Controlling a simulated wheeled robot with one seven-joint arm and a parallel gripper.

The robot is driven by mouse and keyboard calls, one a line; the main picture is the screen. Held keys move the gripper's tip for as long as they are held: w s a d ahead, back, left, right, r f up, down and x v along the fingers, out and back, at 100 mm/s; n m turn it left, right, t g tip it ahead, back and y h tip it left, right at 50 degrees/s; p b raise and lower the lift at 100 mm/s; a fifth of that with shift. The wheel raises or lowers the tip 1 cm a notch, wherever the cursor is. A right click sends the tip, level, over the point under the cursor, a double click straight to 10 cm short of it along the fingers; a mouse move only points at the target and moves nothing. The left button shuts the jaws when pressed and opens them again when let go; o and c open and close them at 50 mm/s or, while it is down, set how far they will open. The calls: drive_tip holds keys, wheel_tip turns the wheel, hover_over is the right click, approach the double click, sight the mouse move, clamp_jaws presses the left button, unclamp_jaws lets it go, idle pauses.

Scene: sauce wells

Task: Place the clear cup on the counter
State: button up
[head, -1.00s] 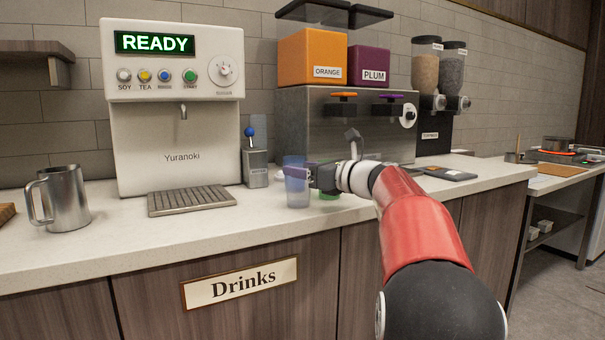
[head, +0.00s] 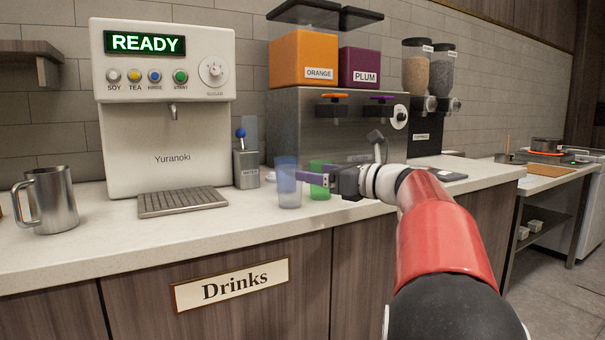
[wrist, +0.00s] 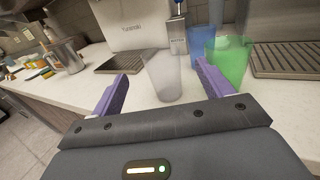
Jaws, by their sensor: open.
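The clear cup (wrist: 164,78) stands upright on the counter (head: 240,222); it also shows in the head view (head: 290,197). A blue cup (wrist: 201,42) and a green cup (wrist: 231,62) stand behind it to the right in the wrist view. In the head view the blue cup shows through the clear one, and the green cup (head: 320,183) is partly hidden by my gripper. My gripper (head: 299,176) is open and empty, low over the counter at the right of the clear cup. In the wrist view its purple fingers lie on either side of the clear cup, apart from it.
A white drinks machine (head: 165,120) with a drip tray (head: 182,202) stands to the left. A water dispenser (head: 246,168) is behind the cups. A steel juice dispenser (head: 300,125) is at the back. A metal pitcher (head: 50,200) stands far left. The front counter is clear.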

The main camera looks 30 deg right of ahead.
drive_tip(key=v, duration=0.4)
drive_tip(key=shift+s+d, duration=0.15)
drive_tip(key=shift+s, duration=0.25)
drive_tip(key=s+a+f+n+g+h, duration=0.1)
drive_tip(key=s+a+f+n+g, duration=0.3)
drive_tip(key=a+f+n, duration=0.45)
drive_tip(key=s+a+f+n+g+h, duration=0.1)
drive_tip(key=s+a+f+n+g, duration=0.4)
drive_tip(key=a, duration=0.7)
drive_tip(key=s+a+f+n+g+h, duration=0.1)
drive_tip(key=s+a+f+n+h, duration=0.2)
drive_tip(key=s+f+n, duration=1.2)
drive_tip(key=f+n+h, duration=0.1)
drive_tip(key=n+h, duration=0.1)
drive_tip(key=shift+a+f+g+h, duration=0.25)
drive_tip(key=shift+f+g+h, duration=0.05)
drive_tip(key=shift+g, duration=0.1)
